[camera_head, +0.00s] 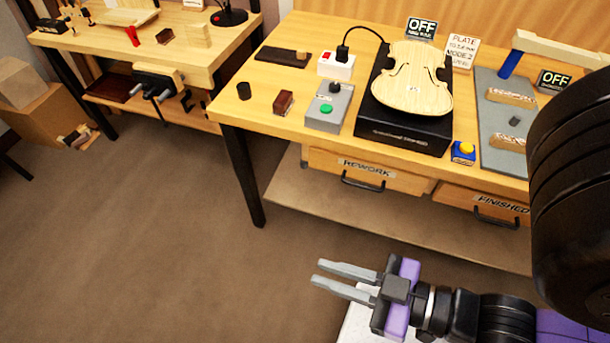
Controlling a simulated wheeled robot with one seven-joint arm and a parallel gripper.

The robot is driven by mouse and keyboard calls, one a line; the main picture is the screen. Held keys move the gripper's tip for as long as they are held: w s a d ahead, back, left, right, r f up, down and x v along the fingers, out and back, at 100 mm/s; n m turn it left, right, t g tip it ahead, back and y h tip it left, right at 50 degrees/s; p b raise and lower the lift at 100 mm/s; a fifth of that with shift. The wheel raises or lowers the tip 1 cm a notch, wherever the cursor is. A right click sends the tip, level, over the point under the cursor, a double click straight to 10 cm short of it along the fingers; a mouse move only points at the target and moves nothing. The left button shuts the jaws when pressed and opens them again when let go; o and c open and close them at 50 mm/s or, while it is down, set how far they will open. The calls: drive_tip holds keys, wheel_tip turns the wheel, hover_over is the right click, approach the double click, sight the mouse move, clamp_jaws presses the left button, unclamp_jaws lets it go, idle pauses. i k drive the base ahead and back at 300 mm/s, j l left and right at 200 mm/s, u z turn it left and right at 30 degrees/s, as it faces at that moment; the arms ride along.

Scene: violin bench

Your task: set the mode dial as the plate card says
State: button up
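The plate card (462,50) stands at the back of the bench; its "PLATE" and "MODE 2" lines read, the smaller lines are blurred. A grey control box (322,121) with a green button (326,109) sits left of the black plate stand. A dark knob (335,88) on its upper part looks like the mode dial; its pointer and marks are too small to read. A pale violin-shaped plate (413,80) lies on the black stand (400,133). My gripper (317,272) is open and empty, over the floor in front of the bench, well away from the box.
A white switch box (337,66) with a red switch and plug is behind the control box. Two signs read OFF (421,28) (554,80). A blue box with a yellow button (463,152) is at the front edge. Drawers read REWORK (345,168) and FINISHED (480,203).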

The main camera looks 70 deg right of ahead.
sight(334, 86)
drive_tip(key=z, duration=1.25)
